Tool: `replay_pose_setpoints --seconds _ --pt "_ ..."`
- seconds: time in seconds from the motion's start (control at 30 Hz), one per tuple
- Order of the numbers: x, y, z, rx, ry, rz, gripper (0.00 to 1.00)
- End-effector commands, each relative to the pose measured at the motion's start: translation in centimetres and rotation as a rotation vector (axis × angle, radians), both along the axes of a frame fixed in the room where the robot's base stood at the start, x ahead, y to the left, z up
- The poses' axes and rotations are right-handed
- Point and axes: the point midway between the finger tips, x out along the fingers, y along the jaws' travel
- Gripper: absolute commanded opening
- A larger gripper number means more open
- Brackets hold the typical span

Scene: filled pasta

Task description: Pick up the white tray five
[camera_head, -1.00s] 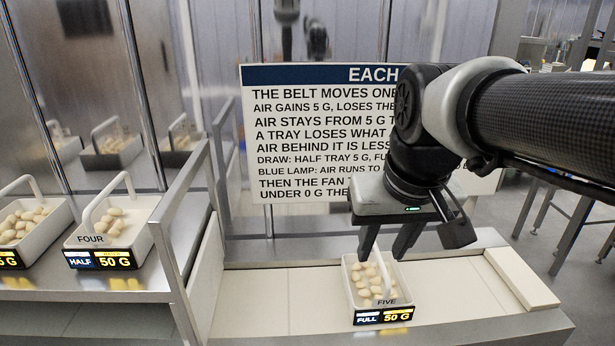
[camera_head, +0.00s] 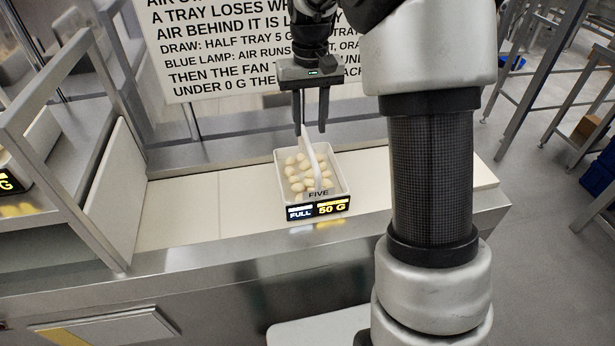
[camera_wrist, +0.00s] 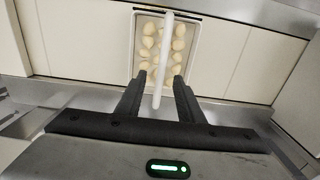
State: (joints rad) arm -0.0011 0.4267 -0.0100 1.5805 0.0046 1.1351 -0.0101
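The white tray five (camera_head: 318,195) sits on the cream belt, holding several pale filled pasta pieces. Its front carries the word FIVE and a label reading FULL 50 G. A white arched handle (camera_head: 308,146) rises over it. My gripper (camera_head: 310,131) is above the tray, fingers pointing down and apart, at about the height of the handle's top. In the wrist view the handle (camera_wrist: 162,62) runs between the open fingers of my gripper (camera_wrist: 159,80), with a gap visible on either side. The tray's rim (camera_wrist: 134,42) lies beyond the fingertips.
The cream belt (camera_head: 190,212) is clear left of the tray. A slanted metal frame and panel (camera_head: 100,200) stand at its left end. A printed sign (camera_head: 215,60) stands behind. Part of another display (camera_head: 8,184) shows at the left edge. The metal front ledge (camera_head: 230,250) is clear.

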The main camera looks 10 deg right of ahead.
Motion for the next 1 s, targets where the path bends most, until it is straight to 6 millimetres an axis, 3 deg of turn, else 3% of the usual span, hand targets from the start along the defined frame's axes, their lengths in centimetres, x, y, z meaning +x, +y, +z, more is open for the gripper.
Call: replay_pose_setpoints --seconds 0.1,0.23,0.47,0.8,1.0 --pt "-0.1 0.0 -2.8 0.000 0.004 0.000 0.34" --pt "-0.1 0.0 -4.8 0.000 0.002 0.000 0.34" --pt "-0.1 0.1 -6.3 0.000 0.000 0.000 0.34" --pt "-0.4 0.4 -10.8 0.000 0.001 0.000 0.34" --pt "-0.4 0.3 -11.1 0.001 -0.001 0.000 0.34"
